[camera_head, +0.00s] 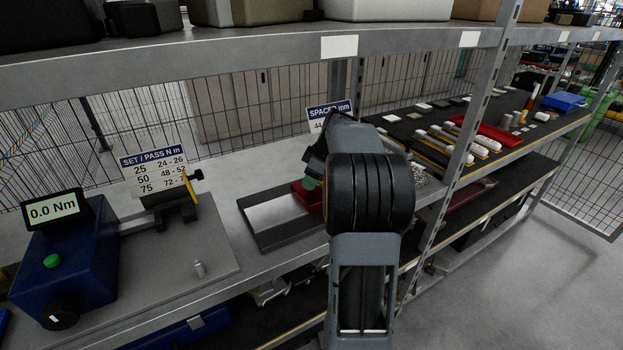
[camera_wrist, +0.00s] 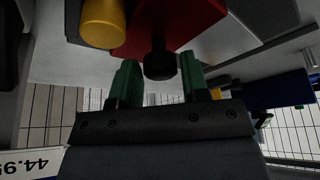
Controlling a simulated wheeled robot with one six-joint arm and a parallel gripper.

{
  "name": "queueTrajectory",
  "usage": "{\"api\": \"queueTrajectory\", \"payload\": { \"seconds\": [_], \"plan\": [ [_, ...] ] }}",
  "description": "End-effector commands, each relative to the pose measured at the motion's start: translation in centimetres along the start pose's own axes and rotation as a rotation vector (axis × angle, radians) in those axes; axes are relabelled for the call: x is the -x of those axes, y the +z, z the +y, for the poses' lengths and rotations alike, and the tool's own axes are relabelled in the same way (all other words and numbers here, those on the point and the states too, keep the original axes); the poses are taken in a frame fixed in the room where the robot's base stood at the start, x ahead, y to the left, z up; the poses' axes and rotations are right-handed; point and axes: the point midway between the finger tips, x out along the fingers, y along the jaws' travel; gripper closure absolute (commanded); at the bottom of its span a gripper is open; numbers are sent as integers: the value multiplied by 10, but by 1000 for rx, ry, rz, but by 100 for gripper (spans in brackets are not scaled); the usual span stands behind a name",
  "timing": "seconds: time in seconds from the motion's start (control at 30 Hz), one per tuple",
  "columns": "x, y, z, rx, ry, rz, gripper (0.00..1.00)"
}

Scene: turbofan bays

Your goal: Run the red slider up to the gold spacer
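The red slider (camera_head: 306,196) sits on a grey rail (camera_head: 276,213) on the shelf, partly hidden behind my arm. In the wrist view the red slider (camera_wrist: 183,22) fills the top middle, with a black knob (camera_wrist: 159,60) projecting from it. The gold spacer (camera_wrist: 103,22) appears as a gold cylinder at the slider's left; I cannot tell whether they touch. It is hidden in the head view. My gripper (camera_wrist: 160,78) is open, its green fingers on either side of the knob's end, with gaps showing. In the head view only a bit of green fingertip (camera_head: 311,182) shows.
A "SPACER mm" sign (camera_head: 329,114) stands behind my arm. A blue torque tester (camera_head: 72,262) reading 0.0 Nm stands at left. A shelf upright (camera_head: 448,180) rises right of my arm, and the upper shelf (camera_head: 250,52) hangs above. Parts trays lie farther right.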

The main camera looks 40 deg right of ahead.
Motion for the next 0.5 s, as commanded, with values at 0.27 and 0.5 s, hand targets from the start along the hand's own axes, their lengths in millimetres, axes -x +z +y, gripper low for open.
{"api": "queueTrajectory", "payload": {
  "seconds": [0.27, 0.5],
  "plan": [
    [0, 0, 0, 1, -1, 0, 41],
    [6, 0, 0, 1, -1, 0, 41]
  ]
}}
